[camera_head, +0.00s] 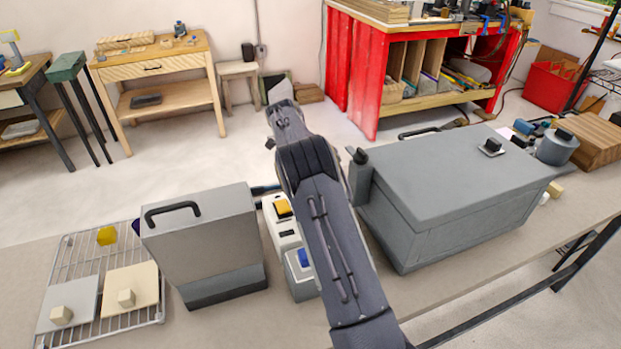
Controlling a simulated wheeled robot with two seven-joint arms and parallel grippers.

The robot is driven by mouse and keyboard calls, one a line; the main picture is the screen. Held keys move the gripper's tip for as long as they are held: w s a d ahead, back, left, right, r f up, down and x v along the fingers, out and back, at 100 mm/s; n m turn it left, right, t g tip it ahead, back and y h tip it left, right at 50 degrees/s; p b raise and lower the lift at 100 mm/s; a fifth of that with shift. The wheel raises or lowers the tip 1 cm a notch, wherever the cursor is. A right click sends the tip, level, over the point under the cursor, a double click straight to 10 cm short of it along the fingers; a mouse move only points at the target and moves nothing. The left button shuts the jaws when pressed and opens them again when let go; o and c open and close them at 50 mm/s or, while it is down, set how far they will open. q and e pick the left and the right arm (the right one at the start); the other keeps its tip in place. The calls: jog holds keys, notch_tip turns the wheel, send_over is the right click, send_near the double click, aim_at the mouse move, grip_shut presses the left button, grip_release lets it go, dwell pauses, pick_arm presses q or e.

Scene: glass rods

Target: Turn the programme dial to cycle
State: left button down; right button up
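One of my arms, apparently the right, comes in from the bottom and crosses the middle of the view. Its gripper (281,93) is at the far end, above the floor behind the table; I cannot tell whether it is open. My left gripper is not seen. A large grey box (445,180) with a flat lid stands right of the arm. No dial markings can be read. A black knob (360,156) tops a grey post at its left corner, and a small black knob (491,145) sits on its lid. The gripper is apart from both knobs.
A white unit with a yellow button (283,208) and a blue button (304,257) is partly behind my arm. A grey case (205,240) with a handle and a wire rack (158,312) stand left. A grey canister (556,149) and wooden block (592,140) stand far right.

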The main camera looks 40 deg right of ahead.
dwell(0.4)
jog(key=o, duration=1)
jog(key=shift+v, duration=3.9)
